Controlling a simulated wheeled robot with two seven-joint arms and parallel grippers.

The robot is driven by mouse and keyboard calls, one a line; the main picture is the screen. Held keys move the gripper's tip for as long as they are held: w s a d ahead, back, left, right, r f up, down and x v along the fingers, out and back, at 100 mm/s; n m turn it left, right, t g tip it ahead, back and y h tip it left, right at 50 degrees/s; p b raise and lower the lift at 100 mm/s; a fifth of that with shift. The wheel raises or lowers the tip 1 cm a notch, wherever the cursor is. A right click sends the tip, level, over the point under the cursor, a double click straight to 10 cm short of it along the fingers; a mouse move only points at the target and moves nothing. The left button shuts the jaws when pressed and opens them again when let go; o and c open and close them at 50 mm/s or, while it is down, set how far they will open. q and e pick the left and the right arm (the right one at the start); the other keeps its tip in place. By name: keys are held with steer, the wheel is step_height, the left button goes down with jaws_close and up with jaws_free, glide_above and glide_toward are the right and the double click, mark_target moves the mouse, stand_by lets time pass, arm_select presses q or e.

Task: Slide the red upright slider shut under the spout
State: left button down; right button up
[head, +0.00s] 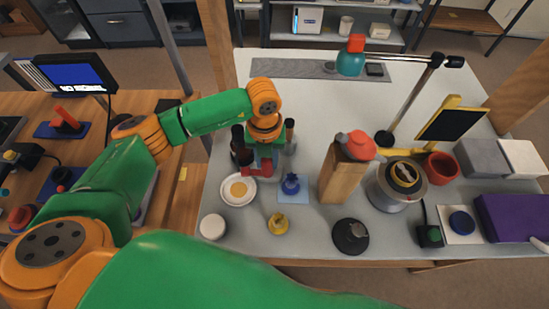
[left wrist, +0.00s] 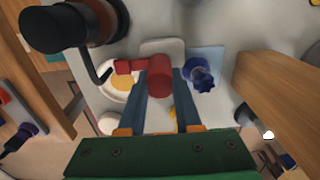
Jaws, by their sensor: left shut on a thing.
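My left gripper (head: 264,160) reaches down over the far left part of the grey table. In the left wrist view its two blue-grey fingers (left wrist: 162,92) are shut on the upright red slider (left wrist: 160,76), at its round knob. A red arm joins the knob on the left. In the head view the red slider (head: 258,171) shows just below my gripper, partly hidden. A dark, bent spout-like part (left wrist: 98,72) hangs beside the red arm in the wrist view; how the slider sits under it is unclear. My right gripper is not in view.
A white dish (head: 229,194) with a yellow-orange centre lies beside the slider. A blue knobbed piece (head: 291,184) stands on a pale blue square to the right. A wooden block (head: 341,178) stands farther right. A white round piece (head: 212,227) lies nearer.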

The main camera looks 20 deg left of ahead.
mark_target(258, 172)
arm_select(q)
steer(key=shift+s+a, duration=0.2)
steer(key=shift+a, duration=0.85)
steer(key=shift+d, duration=0.1)
steer(key=c, duration=0.8)
jaws_free()
steer(key=shift+o, duration=1)
steer(key=shift+a, duration=0.25)
step_height(258, 172, up, 7)
steer(key=b, duration=0.1)
steer(key=shift+s, duration=0.1)
